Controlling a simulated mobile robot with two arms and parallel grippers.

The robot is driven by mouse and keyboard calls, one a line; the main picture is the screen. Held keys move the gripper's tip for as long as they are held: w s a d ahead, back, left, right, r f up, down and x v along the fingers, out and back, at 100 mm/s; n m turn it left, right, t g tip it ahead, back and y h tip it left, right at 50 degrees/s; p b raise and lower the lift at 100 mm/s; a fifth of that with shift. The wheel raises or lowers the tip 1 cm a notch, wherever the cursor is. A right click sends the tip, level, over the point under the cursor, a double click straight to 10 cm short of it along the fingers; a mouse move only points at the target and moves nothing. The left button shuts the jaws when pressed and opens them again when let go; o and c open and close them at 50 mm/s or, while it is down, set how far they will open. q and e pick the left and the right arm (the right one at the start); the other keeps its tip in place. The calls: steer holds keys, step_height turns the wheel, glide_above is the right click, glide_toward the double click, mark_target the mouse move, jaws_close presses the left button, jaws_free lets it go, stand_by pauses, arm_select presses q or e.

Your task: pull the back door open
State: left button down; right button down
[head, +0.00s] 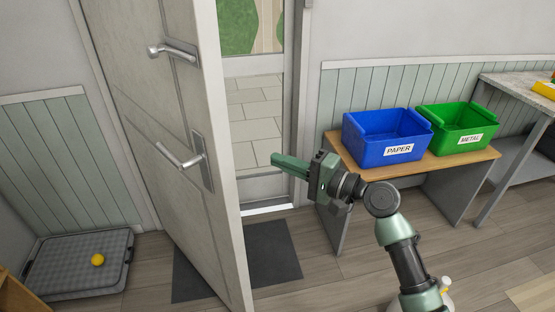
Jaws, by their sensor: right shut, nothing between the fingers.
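The back door (165,135) is a pale panel that stands ajar, swung into the room. A gap on its right shows a doorway (300,90) with paving outside. My right gripper (272,158) is shut and empty. It points left, toward the door's free edge, in front of the doorway and apart from both handles. My left gripper is not in view.
A dark mat (265,255) lies under the door. A grey tray (50,265) with a yellow ball (97,259) lies at left. A wooden bench (455,163) at right bears a blue PAPER bin (360,140) and a green METAL bin (440,142).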

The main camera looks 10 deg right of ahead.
steer(key=w+a+p, duration=0.4)
steer(key=a, duration=0.6)
steer(key=shift+w, duration=0.15)
steer(key=shift+a, duration=0.15)
